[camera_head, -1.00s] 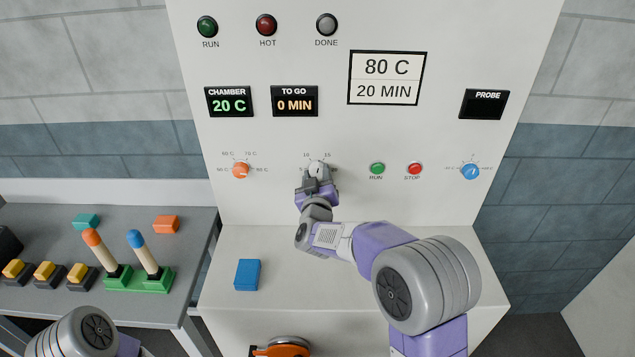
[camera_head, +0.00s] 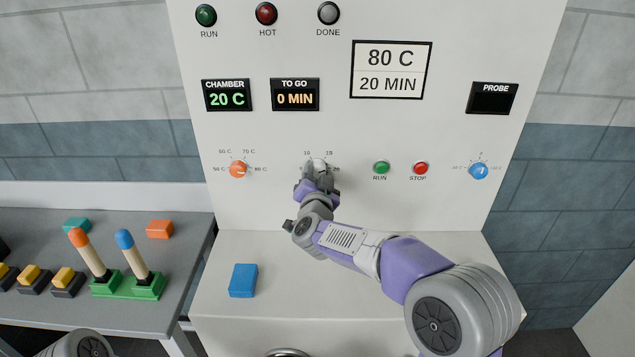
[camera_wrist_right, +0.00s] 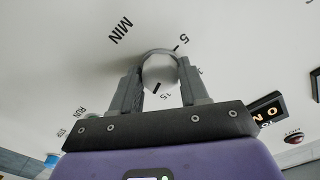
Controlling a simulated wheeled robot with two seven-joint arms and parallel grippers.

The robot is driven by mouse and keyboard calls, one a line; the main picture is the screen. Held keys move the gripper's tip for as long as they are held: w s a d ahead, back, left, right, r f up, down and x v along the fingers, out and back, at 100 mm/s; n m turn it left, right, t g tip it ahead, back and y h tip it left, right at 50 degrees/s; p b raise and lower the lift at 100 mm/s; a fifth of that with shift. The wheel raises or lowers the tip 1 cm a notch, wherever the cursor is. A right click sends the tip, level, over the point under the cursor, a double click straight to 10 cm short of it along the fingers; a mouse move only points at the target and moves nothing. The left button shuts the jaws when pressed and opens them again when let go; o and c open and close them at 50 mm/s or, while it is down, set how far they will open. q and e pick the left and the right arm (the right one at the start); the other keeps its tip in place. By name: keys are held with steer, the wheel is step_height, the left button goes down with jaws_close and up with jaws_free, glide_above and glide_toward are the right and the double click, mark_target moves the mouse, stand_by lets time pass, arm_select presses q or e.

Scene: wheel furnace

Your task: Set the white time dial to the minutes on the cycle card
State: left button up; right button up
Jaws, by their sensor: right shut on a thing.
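The white time dial (camera_head: 319,163) is on the furnace panel, mostly hidden behind my right gripper (camera_head: 318,176). In the right wrist view the dial (camera_wrist_right: 160,70) sits between the two fingers of my right gripper (camera_wrist_right: 160,82), which is shut on it. Labels 5, 15 and MIN show around it there; I cannot tell which mark its pointer is at. The cycle card (camera_head: 391,70) reads 80 C and 20 MIN. My left gripper is out of view.
An orange dial (camera_head: 238,170) is left of the white dial. Green RUN (camera_head: 382,167) and red STOP (camera_head: 420,168) buttons and a blue dial (camera_head: 479,171) are to its right. The TO GO display (camera_head: 295,95) reads 0 MIN. A blue block (camera_head: 243,281) lies on the ledge.

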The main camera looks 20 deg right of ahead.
steer(key=m+b, duration=0.2)
steer(key=m, duration=0.1)
steer(key=shift+m, duration=0.3)
steer(key=shift+m+b, duration=0.8)
steer(key=shift+m, duration=0.7)
steer(key=shift+r, duration=0.1)
steer(key=o, duration=1)
steer(key=shift+o, duration=0.2)
steer(key=v, duration=0.7)
steer(key=shift+s+p, duration=0.3)
steer(key=shift+p, duration=0.05)
